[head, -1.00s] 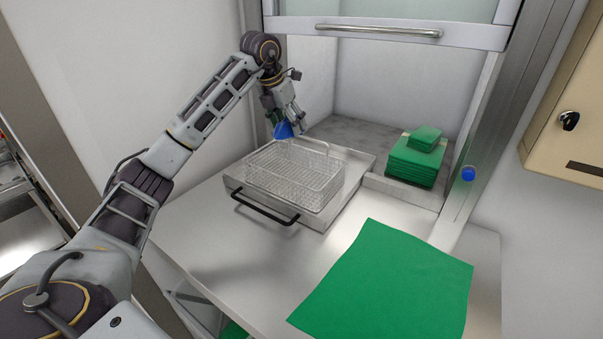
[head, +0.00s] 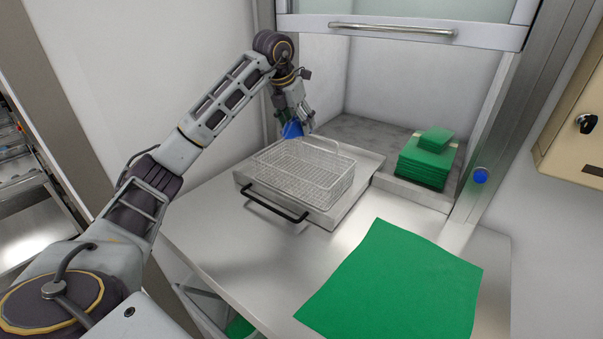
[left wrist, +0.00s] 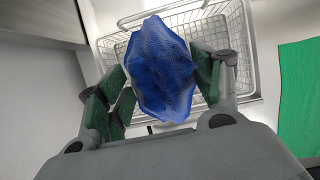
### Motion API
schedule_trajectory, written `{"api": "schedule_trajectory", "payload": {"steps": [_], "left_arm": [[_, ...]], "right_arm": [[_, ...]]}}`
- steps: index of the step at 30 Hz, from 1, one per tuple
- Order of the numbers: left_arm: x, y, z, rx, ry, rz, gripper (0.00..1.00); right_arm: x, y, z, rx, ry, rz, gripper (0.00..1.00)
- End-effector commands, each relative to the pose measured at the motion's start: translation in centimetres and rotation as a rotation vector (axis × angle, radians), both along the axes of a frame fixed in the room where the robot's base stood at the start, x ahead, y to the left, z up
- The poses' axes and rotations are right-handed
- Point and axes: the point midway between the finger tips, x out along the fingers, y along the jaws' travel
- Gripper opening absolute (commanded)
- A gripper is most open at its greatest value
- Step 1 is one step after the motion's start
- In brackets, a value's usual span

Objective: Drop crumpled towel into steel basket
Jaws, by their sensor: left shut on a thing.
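A crumpled blue towel (left wrist: 160,70) is held between the green-padded fingers of my left gripper (left wrist: 160,88) in the left wrist view. In the head view the towel (head: 292,129) shows as a small blue patch under the left gripper (head: 296,118), at the back left of the steel basket (head: 322,190). The wire basket has a raised handle and rests on a metal tray with a black handle. It also shows in the left wrist view (left wrist: 236,42), beyond and below the towel. The towel hides part of the basket there. My right gripper is not in view.
A large green cloth (head: 395,285) lies flat on the steel counter (head: 235,245) at the front right. Folded green cloths (head: 427,163) are stacked at the back right. A raised hatch with a bar handle (head: 392,29) hangs above the opening.

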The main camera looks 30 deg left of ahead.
Motion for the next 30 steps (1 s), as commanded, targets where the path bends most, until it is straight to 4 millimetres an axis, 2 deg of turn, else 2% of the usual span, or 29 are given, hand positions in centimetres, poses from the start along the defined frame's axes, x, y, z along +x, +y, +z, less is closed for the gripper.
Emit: {"api": "schedule_trajectory", "payload": {"steps": [8, 15, 30], "left_arm": [[0.0, 0.0, -1.7, 0.000, 0.000, 0.000, 0.40], [0.0, 0.0, -4.1, 0.000, 0.001, 0.000, 0.40], [0.0, 0.0, -5.7, 0.000, -0.001, 0.000, 0.40]], "right_arm": [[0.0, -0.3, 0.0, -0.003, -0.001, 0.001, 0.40], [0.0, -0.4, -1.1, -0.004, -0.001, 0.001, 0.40], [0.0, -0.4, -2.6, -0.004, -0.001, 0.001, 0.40]]}}
